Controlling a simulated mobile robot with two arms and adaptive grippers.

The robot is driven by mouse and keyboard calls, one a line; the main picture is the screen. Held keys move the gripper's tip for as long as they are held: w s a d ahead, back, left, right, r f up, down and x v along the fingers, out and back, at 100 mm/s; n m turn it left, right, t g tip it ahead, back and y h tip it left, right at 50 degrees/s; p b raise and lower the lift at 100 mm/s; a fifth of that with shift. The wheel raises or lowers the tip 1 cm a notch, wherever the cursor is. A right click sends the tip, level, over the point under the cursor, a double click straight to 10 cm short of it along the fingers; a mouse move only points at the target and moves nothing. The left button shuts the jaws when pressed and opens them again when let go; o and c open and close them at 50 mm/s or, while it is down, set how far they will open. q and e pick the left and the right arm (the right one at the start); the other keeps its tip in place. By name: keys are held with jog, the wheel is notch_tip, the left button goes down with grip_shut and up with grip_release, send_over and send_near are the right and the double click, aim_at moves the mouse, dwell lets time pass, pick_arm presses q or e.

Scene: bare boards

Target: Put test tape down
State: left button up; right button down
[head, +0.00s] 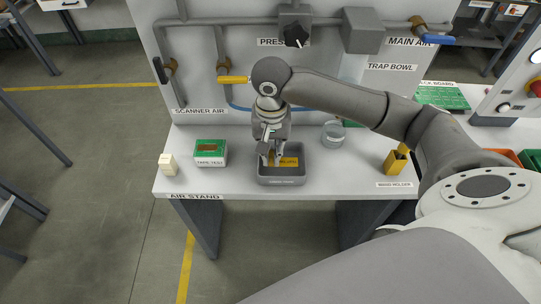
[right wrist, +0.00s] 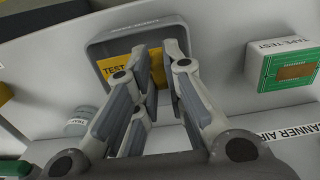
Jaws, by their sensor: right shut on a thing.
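The yellow piece marked TEST (right wrist: 114,69), which I take for the test tape, is inside a small grey tray (head: 282,182). It also shows in the head view (head: 289,162). My right gripper (head: 270,158) reaches down into the tray from above and is shut on it. In the right wrist view the fingertips (right wrist: 160,58) cover part of the yellow piece. Whether it touches the tray floor is hard to tell. A green and white box marked TAPE TEST (head: 210,153) stands left of the tray. My left gripper is not in view.
A cream block (head: 168,164) stands near the table's left edge. A clear bowl (head: 333,134) is behind the tray to the right. A yellow holder (head: 395,162) stands further right. Pipes and valves line the upright panel behind. The table between tray and yellow holder is clear.

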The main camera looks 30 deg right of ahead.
jog(key=w+f, duration=0.1)
jog(key=w+d+f, duration=0.1)
jog(key=f, duration=0.1)
jog(key=shift+w+d+f, duration=0.1)
jog(key=shift+w+f, duration=0.05)
jog(key=shift+w, duration=0.05)
jog(key=shift+w+f+p, duration=0.1)
jog(key=shift+f+p, duration=0.45)
jog(key=shift+f, duration=1.1)
jog(key=c, duration=1.8)
grip_release()
jog(key=shift+f, duration=0.15)
notch_tip(320, 180, up, 12)
jog(key=b, duration=0.1)
jog(key=shift+r, duration=0.2)
